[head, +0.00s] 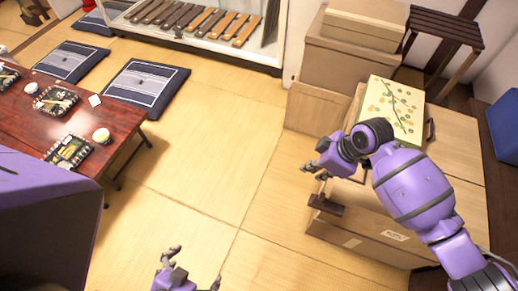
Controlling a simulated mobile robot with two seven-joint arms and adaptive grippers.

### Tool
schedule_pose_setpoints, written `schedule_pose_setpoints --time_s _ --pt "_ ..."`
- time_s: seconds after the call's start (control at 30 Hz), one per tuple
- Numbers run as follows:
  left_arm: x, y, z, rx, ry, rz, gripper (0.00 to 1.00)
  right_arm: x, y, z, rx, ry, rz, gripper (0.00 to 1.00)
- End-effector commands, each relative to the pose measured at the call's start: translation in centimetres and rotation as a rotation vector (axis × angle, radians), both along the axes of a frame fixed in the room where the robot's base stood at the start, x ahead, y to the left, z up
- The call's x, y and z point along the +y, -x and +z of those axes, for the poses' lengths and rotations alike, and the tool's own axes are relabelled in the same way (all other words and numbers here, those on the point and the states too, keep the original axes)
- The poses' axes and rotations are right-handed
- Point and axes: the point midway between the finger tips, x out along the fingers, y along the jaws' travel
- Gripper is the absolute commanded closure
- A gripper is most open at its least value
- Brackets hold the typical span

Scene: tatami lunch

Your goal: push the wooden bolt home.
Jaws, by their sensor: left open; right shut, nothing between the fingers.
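A dark brown wooden bar (326,205), which looks like the bolt, sits at the left corner of a light wooden chest (450,190). Its far part and its seat are hard to make out, so I cannot tell how far in it is. My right gripper (312,171) is shut and empty, just above and left of the bar in the picture. I cannot tell whether it touches the chest. My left gripper (192,268) is open and empty at the bottom edge, over the tatami, well away from the chest.
A patterned box (391,108) lies on the chest, close to my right arm. Cardboard boxes (350,62) and a dark stool (446,26) stand behind. A low table (120,118) with meals and cushions (147,84) is at left. The tatami (215,150) between is clear.

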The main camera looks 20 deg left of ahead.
Motion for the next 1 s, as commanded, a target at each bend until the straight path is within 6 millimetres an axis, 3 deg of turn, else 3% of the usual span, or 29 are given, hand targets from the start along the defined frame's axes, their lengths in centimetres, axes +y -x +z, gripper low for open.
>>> schedule_pose_setpoints --time_s 0.57,1.0 --pt "-0.4 0.1 -0.5 0.005 0.006 0.001 0.02 -0.1 0.5 -1.0 0.005 0.015 0.043 1.0" --pt "-0.3 0.5 -1.7 0.017 0.003 -0.003 0.02 2.8 0.6 -9.2 0.008 0.015 0.042 1.0"
